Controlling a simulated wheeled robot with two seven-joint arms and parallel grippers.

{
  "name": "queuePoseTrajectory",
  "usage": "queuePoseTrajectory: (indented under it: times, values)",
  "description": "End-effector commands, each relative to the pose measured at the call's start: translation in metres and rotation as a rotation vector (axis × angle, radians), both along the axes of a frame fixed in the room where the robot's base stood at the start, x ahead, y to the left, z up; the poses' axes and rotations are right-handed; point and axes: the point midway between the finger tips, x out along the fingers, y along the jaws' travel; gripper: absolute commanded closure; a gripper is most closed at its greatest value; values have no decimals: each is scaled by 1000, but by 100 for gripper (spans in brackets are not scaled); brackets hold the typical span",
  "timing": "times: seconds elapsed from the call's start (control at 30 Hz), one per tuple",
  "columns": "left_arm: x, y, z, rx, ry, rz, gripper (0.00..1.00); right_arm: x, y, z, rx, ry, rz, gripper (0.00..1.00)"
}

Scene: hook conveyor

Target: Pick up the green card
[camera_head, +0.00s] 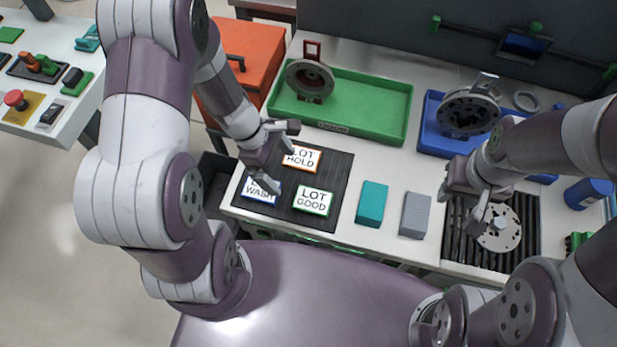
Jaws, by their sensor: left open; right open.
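The green-edged card (313,201), printed "LOT GOOD", lies flat on the black mat (333,181) near its front right. The orange-edged card (301,159), "LOT HOLD", lies behind it. The blue-edged card (260,191), "LOT WASH", lies to its left, partly hidden by my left gripper. My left gripper (279,157) is open and empty above the left part of the mat, left of the green card. My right gripper (474,206) is open over the ribbed black tray at the right, beside a round metal disc, far from the cards.
A green tray (388,133) with a metal flanged part (309,80) stands behind the mat. A blue tray (431,126) holds another metal part (468,112). A teal block (371,204) and a grey block (414,215) stand right of the mat. The ribbed tray (455,243) holds a disc (499,236).

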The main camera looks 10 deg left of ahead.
Motion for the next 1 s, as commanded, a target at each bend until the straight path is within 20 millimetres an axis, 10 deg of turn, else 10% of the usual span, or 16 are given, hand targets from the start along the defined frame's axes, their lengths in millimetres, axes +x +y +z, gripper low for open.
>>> queuePoseTrajectory:
  times: [0.6, 0.87, 1.0]
  values:
    - [0, -48, -101, 2, 3, -5, 1, 0, 0, -17, 0, 0, 0, 57]
    - [1, -51, -107, 2, 0, -4, 1, 0, 0, -17, 0, 0, 0, 57]
    - [1, -51, -107, 2, 1, -4, 38, 0, 0, -17, 0, 0, 0, 57]
